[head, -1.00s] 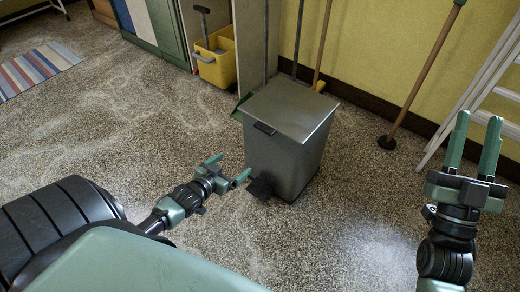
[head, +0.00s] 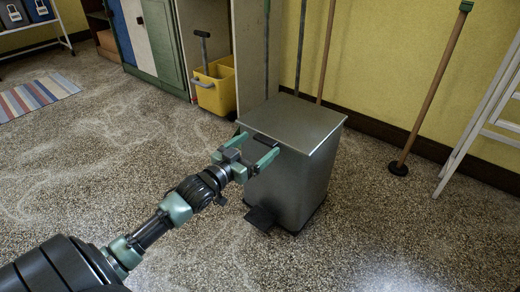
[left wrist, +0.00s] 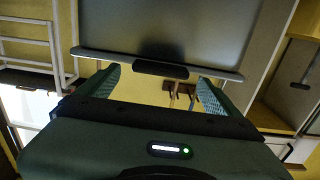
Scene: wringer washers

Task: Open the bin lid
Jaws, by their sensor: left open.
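The metal bin (head: 290,185) stands upright on the speckled floor, with its grey lid (head: 297,118) shut. A dark handle (head: 264,140) sits at the lid's front edge, and a black pedal (head: 260,218) is at the bin's foot. My left gripper (head: 256,148) is open and empty at the front of the lid, its fingers on either side of the handle. In the left wrist view the lid (left wrist: 170,30) fills the top, and its handle (left wrist: 160,69) lies between the fingertips; I cannot tell whether they touch. My right gripper is out of view.
A yellow mop bucket (head: 215,88) stands behind the bin at left, near a green cabinet (head: 160,45). Long-handled tools lean on the wall, including a plunger-like pole (head: 432,90). A white ladder (head: 480,115) is at right. Floor in front is clear.

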